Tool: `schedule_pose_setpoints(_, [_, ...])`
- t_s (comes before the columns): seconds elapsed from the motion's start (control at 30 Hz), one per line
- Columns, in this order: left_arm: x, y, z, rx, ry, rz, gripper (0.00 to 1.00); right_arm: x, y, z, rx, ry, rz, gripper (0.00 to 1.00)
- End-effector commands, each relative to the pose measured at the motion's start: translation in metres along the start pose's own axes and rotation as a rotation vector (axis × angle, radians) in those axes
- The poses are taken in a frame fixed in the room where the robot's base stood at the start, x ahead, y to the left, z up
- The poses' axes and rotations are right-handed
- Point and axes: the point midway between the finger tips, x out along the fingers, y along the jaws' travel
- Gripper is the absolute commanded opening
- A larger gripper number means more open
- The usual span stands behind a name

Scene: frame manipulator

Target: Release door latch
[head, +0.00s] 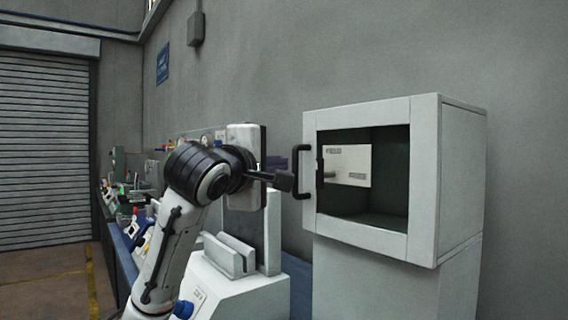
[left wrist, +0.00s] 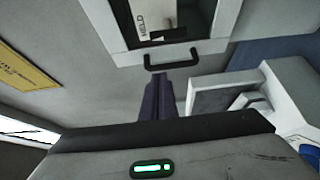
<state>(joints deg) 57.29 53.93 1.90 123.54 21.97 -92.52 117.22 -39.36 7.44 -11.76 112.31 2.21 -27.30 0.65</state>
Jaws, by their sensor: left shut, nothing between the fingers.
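A light grey cabinet (head: 462,190) stands at the right in the head view. Its framed front door (head: 360,236) looks flush with the body. A black bar handle (head: 297,172) stands out from the door's left edge; it also shows in the left wrist view (left wrist: 171,65). A small dark piece (head: 320,173), possibly the latch, sits just right of the handle. My left gripper (head: 286,181) is shut and empty, its tip close to the handle's left side. In the left wrist view its dark fingers (left wrist: 158,97) point at the handle; contact cannot be told.
A white labelled box (head: 347,165) shows through the door's opening. A white machine (head: 235,285) with a slotted block stands left of the cabinet, near my left arm. A cluttered bench (head: 125,215) runs along the wall. Open floor (head: 45,285) lies at the left.

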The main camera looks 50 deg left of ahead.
Motion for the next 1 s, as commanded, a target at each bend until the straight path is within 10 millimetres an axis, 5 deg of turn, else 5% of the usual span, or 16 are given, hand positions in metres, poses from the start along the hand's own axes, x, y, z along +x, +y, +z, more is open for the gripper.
schedule_pose_setpoints(0.37, [0.080, 0.002, -0.001, 0.002, 0.003, -0.004, 0.00, -0.011, 0.004, -0.008, 0.009, 0.000, 0.010, 0.31])
schedule_pose_setpoints(0.6, [0.066, 0.002, 0.032, 0.002, -0.001, 0.000, 0.00, -0.015, 0.005, -0.005, 0.013, -0.012, 0.012, 0.31])
schedule_pose_setpoints(1.0, [0.063, -0.001, 0.038, 0.000, 0.000, -0.001, 0.00, -0.015, 0.006, -0.004, 0.012, -0.013, 0.013, 0.31])
